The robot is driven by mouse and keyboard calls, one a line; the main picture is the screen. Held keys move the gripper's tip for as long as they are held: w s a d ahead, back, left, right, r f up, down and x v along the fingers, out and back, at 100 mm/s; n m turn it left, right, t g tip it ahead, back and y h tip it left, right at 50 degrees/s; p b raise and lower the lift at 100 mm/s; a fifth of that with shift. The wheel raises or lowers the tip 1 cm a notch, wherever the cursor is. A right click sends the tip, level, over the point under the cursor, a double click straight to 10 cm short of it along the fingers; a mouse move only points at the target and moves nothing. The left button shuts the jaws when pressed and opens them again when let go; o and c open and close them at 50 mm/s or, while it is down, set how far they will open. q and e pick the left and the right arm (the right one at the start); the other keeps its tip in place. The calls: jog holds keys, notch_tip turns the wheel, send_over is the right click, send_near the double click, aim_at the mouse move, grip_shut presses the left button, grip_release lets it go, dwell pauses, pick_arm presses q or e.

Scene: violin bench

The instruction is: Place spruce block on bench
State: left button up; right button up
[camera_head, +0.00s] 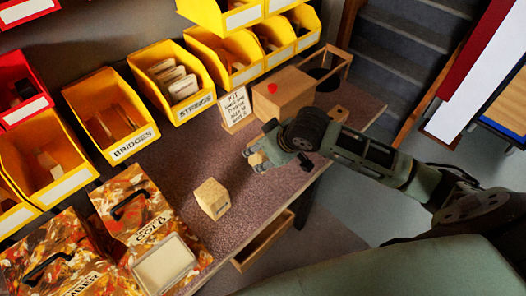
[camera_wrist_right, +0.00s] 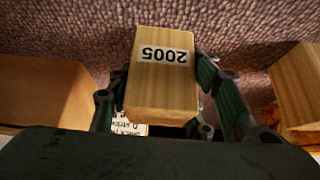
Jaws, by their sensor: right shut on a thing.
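My right gripper (camera_head: 260,156) is above the bench (camera_head: 250,208), near its front edge. It is shut on a pale wooden block (camera_wrist_right: 163,88) with a "2005" label, which shows upside down in the right wrist view. In the head view only a small part of this block shows between the fingers. I cannot tell whether it touches the bench. A second pale block (camera_head: 211,198) stands on the bench, to the lower left of the gripper. My left gripper is not in view.
Yellow bins (camera_head: 105,118) line the back. A handwritten card (camera_head: 235,108) and a wooden box (camera_head: 284,92) with a red mark stand behind the gripper. Patterned cases (camera_head: 135,212) fill the lower left. An open drawer (camera_head: 264,241) sits below the edge. Bench around the second block is clear.

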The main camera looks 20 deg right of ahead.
jog(key=o, duration=1.2)
jog(key=shift+f, duration=0.1)
jog(key=v, duration=1.2)
jog(key=shift+p, duration=0.35)
